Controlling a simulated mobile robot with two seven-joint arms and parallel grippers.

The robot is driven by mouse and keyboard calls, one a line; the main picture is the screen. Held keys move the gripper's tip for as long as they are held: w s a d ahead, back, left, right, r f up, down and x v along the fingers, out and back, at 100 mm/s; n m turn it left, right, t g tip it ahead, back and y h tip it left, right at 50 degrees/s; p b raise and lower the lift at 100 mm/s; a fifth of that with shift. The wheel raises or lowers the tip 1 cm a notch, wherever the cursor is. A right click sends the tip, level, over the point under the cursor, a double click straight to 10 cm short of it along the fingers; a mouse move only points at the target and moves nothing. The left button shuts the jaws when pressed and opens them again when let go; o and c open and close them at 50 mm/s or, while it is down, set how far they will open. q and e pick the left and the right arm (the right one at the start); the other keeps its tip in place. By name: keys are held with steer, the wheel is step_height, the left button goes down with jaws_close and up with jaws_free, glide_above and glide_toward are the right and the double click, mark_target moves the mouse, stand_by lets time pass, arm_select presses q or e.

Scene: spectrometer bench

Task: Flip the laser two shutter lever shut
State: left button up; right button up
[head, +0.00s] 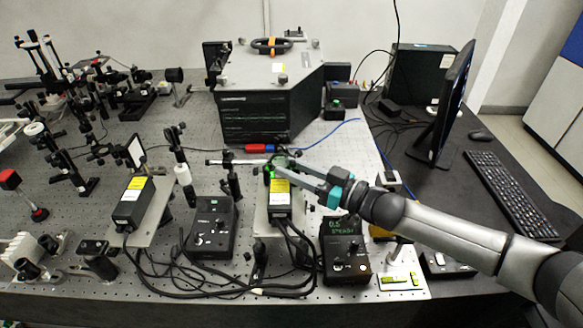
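Two black laser boxes with yellow labels stand on the bench, one on the left (129,205) and one near the middle (277,205). I cannot read which is laser two. My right gripper (278,166) reaches in from the right, its fingertips over the far, front end of the middle laser box. A green glow shows beside the fingertips there. The shutter lever cannot be made out; the fingers cover that end. Whether the fingers are parted or closed on something is too small to tell. My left gripper is not in view.
Black controllers stand left (211,228) and right (344,250) of the middle laser, with cables in front. A large dark spectrometer (262,115) stands behind. Optic mounts crowd the left. A monitor (445,105) and keyboard (512,193) are at right.

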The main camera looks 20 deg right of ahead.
steer(key=shift+w+a, duration=0.1)
steer(key=shift+w, duration=0.1)
jaws_close()
steer(key=shift+r, duration=0.15)
stand_by(0.4)
